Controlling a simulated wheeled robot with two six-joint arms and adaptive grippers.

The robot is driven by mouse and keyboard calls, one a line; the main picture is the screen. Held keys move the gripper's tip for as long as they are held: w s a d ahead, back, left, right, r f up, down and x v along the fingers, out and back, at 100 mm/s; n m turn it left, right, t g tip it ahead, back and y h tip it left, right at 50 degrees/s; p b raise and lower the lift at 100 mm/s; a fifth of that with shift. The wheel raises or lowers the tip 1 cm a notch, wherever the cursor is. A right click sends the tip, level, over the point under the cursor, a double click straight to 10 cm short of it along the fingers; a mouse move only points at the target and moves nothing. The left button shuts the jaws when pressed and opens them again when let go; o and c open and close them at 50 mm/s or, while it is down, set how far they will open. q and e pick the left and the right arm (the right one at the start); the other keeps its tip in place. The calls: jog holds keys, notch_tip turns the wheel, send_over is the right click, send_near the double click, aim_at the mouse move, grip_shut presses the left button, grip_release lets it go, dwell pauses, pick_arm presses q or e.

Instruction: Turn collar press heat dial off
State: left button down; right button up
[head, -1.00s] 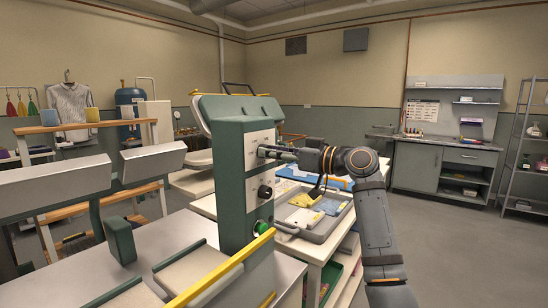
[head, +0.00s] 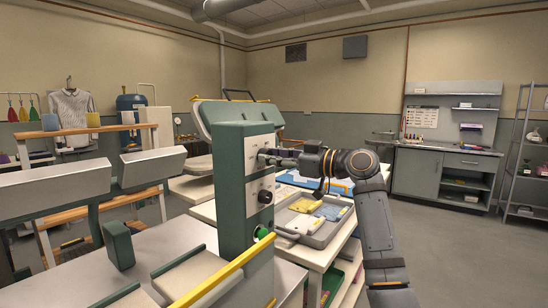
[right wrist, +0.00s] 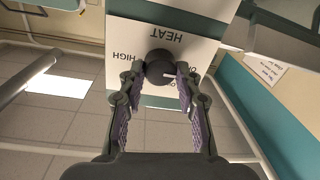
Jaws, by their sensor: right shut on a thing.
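The collar press has a green upright housing (head: 230,180) with light control plates on its right face. In the right wrist view the dark round heat dial (right wrist: 158,64) sits on a white plate (right wrist: 150,27) that reads HEAT and HIGH, upside down; another label beside it is partly hidden. A white mark on the dial points to the picture's right, toward that hidden label. My right gripper (head: 268,156) is at the upper plate, its fingers shut on the dial from both sides; it also shows in the right wrist view (right wrist: 156,78). My left gripper is not in view.
A lower black knob (head: 265,197) and a green button (head: 261,233) sit below on the housing. A grey tray (head: 318,238) with folded cloths lies on the table behind. A yellow-edged press part (head: 220,283) stands in front. Floor at the right is clear.

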jog(key=o, duration=1.2)
jog(key=shift+c, duration=0.2)
jog(key=v, duration=1.2)
